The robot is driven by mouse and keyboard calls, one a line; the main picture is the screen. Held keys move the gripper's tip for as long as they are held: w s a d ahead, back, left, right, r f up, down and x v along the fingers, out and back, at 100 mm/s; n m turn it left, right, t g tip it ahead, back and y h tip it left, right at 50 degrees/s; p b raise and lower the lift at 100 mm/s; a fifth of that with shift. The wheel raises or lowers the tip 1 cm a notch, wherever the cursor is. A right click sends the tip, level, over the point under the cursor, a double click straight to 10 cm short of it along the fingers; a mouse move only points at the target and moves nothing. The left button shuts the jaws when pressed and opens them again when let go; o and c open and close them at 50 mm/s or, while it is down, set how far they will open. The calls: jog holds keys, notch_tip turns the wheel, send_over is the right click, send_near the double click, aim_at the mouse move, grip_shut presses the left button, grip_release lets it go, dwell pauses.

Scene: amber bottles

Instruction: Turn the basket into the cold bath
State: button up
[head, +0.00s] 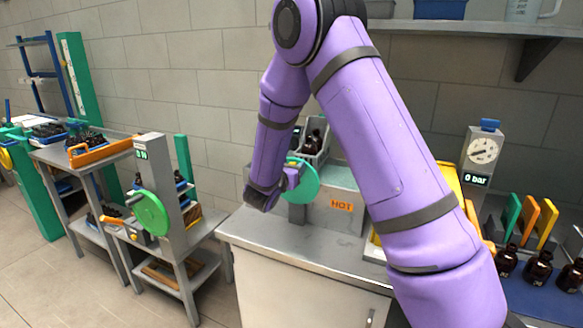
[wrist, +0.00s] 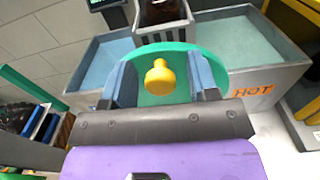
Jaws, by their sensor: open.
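The basket (head: 321,157) is grey and holds dark amber bottles (head: 314,139); it stands above the baths, and part of it shows at the top of the wrist view (wrist: 166,30). A green wheel (head: 308,180) with a yellow knob (wrist: 159,77) is in front of it. The bath marked HOT (head: 334,212) is on the right. An unlabelled bath with pale water (wrist: 101,65) is on the left, apparently the cold one. My gripper (wrist: 160,85) is open, with a finger on each side of the knob. Contact with the knob cannot be told.
A bench (head: 270,235) carries the baths. A gauge reading 0 bar (head: 482,152) stands at the right, near several bottles on a blue mat (head: 530,300). A grey stand with a green wheel (head: 151,214) is at the left. A shelf (head: 480,30) is above.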

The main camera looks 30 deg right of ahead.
grip_shut()
jog(key=shift+w+a+n, duration=0.2)
jog(key=shift+n, duration=0.2)
jog(key=w+a+f+n, duration=0.4)
jog(key=f+n, duration=0.3)
jog(key=n, duration=1.1)
jog(key=shift+w+f, duration=0.15)
jog(key=shift+w, duration=0.4)
dwell(1.1)
jog(key=shift+f+n, duration=0.1)
jog(key=shift+n, duration=0.2)
